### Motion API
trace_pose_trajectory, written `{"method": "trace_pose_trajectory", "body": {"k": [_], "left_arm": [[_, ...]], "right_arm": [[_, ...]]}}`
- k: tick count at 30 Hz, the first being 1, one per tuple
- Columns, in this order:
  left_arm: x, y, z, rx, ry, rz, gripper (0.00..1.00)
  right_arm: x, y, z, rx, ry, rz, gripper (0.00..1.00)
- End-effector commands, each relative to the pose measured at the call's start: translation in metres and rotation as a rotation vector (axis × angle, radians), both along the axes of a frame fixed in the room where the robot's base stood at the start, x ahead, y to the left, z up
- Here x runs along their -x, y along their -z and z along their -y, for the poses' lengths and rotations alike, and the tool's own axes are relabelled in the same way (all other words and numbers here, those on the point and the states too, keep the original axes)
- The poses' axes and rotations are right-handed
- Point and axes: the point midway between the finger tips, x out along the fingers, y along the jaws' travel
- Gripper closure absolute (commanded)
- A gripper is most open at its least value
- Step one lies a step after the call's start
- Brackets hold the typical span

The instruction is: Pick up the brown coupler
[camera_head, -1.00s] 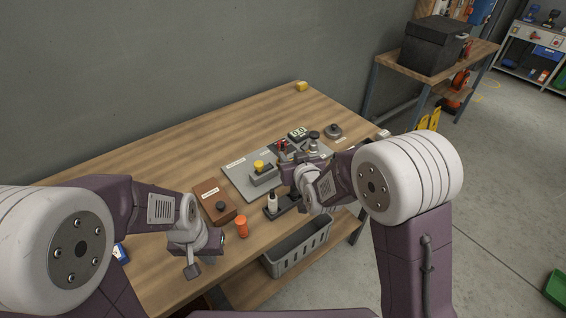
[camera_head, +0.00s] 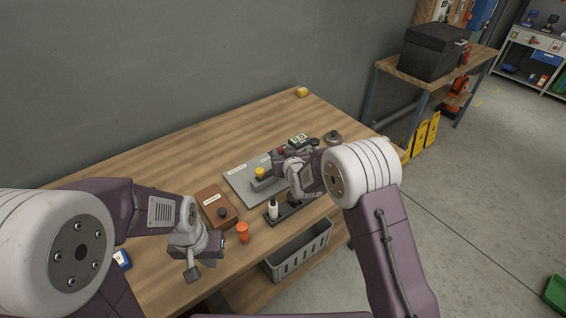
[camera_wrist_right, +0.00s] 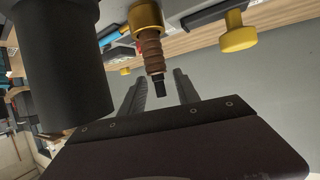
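The brown coupler (camera_wrist_right: 152,52) shows in the right wrist view as a ribbed brown piece with a brass collar (camera_wrist_right: 145,17) at one end and a dark tip at the other. My right gripper (camera_wrist_right: 160,84) is open, its two dark fingers on either side of the coupler's dark tip; I cannot tell whether they touch. In the head view my right gripper (camera_head: 279,164) is over the back right of the bench, and the coupler is hidden there. My left gripper (camera_head: 193,273) hangs over the front left of the bench, away from the coupler; its opening is unclear.
The grey panel (camera_head: 238,178) carries a yellow knob (camera_head: 260,172), also in the right wrist view (camera_wrist_right: 238,33). A large dark cylinder (camera_wrist_right: 60,65) is close beside the right fingers. A brown box (camera_head: 215,200), white bottle (camera_head: 272,208) and orange cylinder (camera_head: 242,232) stand nearby.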

Motion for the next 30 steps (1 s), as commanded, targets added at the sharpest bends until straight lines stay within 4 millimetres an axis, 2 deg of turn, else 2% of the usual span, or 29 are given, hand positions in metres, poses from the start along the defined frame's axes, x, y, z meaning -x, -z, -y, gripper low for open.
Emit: {"method": "trace_pose_trajectory", "body": {"k": [1,2,5,6,30], "left_arm": [[0.0001,0.0001,0.0,0.0,0.0,0.0,1.0],[0.0001,0.0002,0.0,0.0,0.0,0.0,1.0],[0.0001,0.0002,0.0,0.0,0.0,0.0,1.0],[0.0001,0.0002,0.0,0.0,0.0,0.0,1.0],[0.0001,0.0002,0.0,0.0,0.0,0.0,1.0]], "right_arm": [[0.0001,0.0,0.0001,0.0,0.0,0.0,0.62],[0.0001,-0.0001,0.0,0.0,0.0,0.0,0.68],[0.0001,-0.0002,0.0,0.0,0.0,0.001,0.95],[0.0002,-0.0002,0.0001,0.0,0.0,0.0,1.0],[0.0008,0.001,0.0003,0.001,0.0,-0.003,1.0]]}}
